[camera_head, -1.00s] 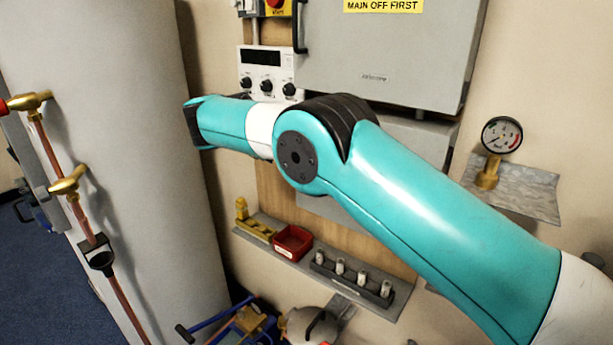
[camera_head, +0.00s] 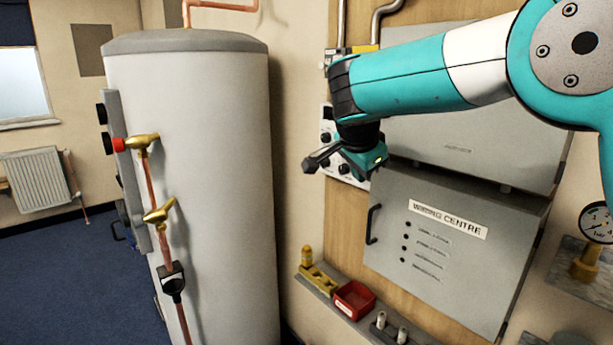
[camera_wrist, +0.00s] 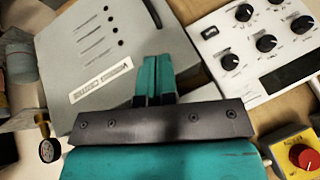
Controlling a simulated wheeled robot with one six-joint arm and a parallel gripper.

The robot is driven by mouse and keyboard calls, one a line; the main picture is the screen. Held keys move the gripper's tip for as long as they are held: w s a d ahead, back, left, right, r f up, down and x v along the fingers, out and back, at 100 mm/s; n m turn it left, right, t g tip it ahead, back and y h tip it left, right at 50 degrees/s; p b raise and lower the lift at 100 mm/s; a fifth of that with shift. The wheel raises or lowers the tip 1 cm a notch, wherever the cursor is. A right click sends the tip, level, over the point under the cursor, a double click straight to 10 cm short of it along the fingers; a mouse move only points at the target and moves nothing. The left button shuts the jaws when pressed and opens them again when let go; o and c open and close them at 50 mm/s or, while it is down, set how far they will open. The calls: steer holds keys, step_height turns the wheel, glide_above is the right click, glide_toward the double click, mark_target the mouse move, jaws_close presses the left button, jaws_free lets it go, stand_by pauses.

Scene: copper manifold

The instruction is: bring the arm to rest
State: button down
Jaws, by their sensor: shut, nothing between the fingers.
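My gripper (camera_head: 364,160) is raised at the end of my teal and white arm, in front of the wall panels in the head view. It is in the air, apart from the grey wiring centre box (camera_head: 455,250) below and to the right of it. In the wrist view my gripper (camera_wrist: 155,62) shows two teal fingers pressed together, with nothing between them. The wiring centre box (camera_wrist: 105,60) and a white control panel with black knobs (camera_wrist: 262,45) lie beyond the fingers. Part of that panel is hidden behind my gripper in the head view.
A tall grey cylinder (camera_head: 205,190) with copper pipe and brass valves stands left. Below my gripper, a shelf holds a brass part (camera_head: 318,278), a red bin (camera_head: 354,300) and small fittings. A pressure gauge (camera_head: 597,222) is at right. Blue floor at far left is clear.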

steer(key=s+d+f+n+g+y, duration=0.1)
steer(key=s+n, duration=0.5)
steer(key=s, duration=0.6)
steer(key=s+d+f+n+g+y, duration=0.1)
steer(key=s+f+n+g+y, duration=0.2)
steer(key=s+n, duration=0.4)
steer(key=s+d+f+n+g+y, duration=0.1)
steer(key=s+n, duration=0.5)
steer(key=s, duration=1.2)
steer(key=shift+s+f+g+y+b, duration=0.4)
steer(key=shift+f+g+y, duration=0.25)
steer(key=shift+y, duration=0.25)
steer(key=shift+r, duration=0.1)
